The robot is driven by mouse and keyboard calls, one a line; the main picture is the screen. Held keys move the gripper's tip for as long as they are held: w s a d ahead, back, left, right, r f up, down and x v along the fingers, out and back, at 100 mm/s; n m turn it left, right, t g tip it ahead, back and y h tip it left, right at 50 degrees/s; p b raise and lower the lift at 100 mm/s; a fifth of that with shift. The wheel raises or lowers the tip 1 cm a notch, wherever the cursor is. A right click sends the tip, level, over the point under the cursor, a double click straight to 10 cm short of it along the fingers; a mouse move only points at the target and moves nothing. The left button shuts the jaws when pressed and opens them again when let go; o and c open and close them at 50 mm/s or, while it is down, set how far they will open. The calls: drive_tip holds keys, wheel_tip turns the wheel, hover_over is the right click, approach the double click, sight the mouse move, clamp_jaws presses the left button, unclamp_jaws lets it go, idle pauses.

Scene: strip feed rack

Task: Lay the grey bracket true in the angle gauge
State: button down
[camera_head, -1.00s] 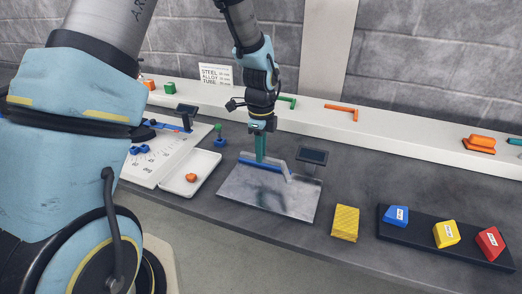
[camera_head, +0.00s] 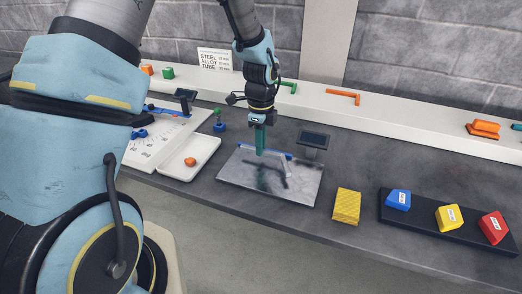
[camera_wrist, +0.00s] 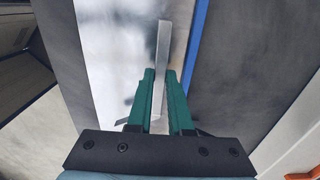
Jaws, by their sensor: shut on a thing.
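The grey bracket (camera_wrist: 163,50) shows in the wrist view as a pale straight bar gripped between the green fingers of my gripper (camera_wrist: 160,90). A small part juts out left of the fingers, low in that view. The angle gauge is a shiny steel plate (camera_head: 230,172) with a blue fence (camera_wrist: 198,40) along its back edge. The bar lies beside the fence, with a strip of plate between them, roughly in line with it. In the head view my gripper (camera_head: 260,153) is over the plate; dark reflections there make the bracket's outline and height hard to tell.
A dark display (camera_head: 313,140) stands behind the plate's right end. A white tray (camera_head: 205,158) with an orange piece is at left. A yellow block (camera_head: 346,206) and a black rack (camera_head: 430,225) of coloured blocks are at right. Dark bench is clear between them.

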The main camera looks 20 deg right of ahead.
drive_tip(key=shift+f+b, duration=0.7)
drive_tip(key=shift+f, duration=0.5)
drive_tip(key=c, duration=0.8)
unclamp_jaws()
drive_tip(key=shift+o, duration=0.2)
wheel_tip(320, 180, up, 11)
drive_tip(key=b, duration=0.2)
drive_tip(key=shift+f, duration=0.1)
